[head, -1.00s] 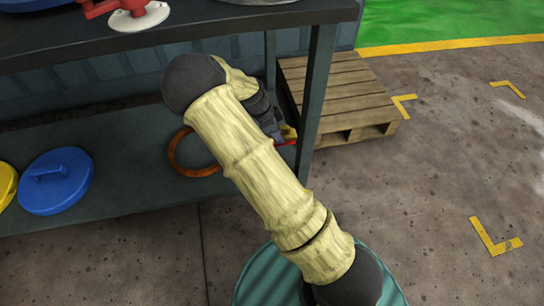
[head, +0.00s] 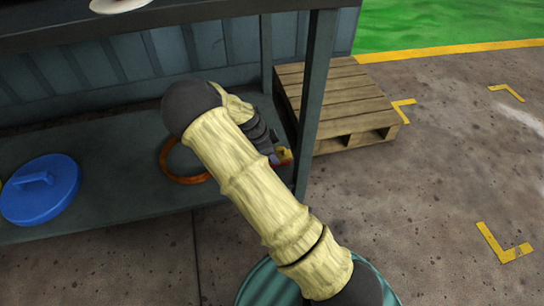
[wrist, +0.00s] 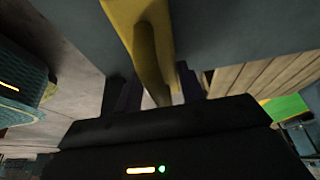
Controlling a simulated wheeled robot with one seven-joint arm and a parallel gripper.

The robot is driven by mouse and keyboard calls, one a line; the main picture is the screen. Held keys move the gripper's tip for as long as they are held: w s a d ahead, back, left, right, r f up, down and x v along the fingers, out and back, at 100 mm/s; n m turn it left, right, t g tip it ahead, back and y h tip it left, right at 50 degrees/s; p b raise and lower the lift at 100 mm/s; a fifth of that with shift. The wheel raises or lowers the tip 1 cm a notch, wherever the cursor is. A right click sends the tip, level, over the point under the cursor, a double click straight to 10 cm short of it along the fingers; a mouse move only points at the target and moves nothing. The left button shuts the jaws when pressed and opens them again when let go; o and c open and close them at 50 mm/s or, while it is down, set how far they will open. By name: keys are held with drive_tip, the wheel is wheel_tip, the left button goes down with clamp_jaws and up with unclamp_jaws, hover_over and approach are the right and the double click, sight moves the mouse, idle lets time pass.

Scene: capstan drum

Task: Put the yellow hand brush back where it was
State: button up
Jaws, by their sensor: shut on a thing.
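The yellow hand brush (wrist: 130,14) is between the fingers of my gripper (wrist: 160,92) in the wrist view, and its handle runs down between them. The gripper is shut on it. In the head view my gripper (head: 279,156) is low beside the right leg of the dark workbench, over the right end of the lower shelf (head: 120,195). Only a small yellow patch of the brush (head: 285,155) shows there. My arm hides much of the shelf around it. I cannot tell whether the brush touches the shelf.
An orange ring (head: 167,172) lies on the shelf left of my gripper, partly behind my arm. A blue lid with a handle (head: 45,195) lies farther left. The bench leg (head: 315,95) is close on the right. A wooden pallet (head: 340,90) stands beyond it.

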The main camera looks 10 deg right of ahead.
drive_tip(key=shift+a, duration=0.1)
drive_tip(key=shift+f, duration=0.1)
drive_tip(key=o, duration=1.1)
drive_tip(key=shift+d, duration=0.2)
drive_tip(key=p+v, duration=0.6)
drive_tip(key=v, duration=0.6)
drive_tip(key=shift+s+a+p, duration=0.1)
drive_tip(key=shift+p, duration=0.3)
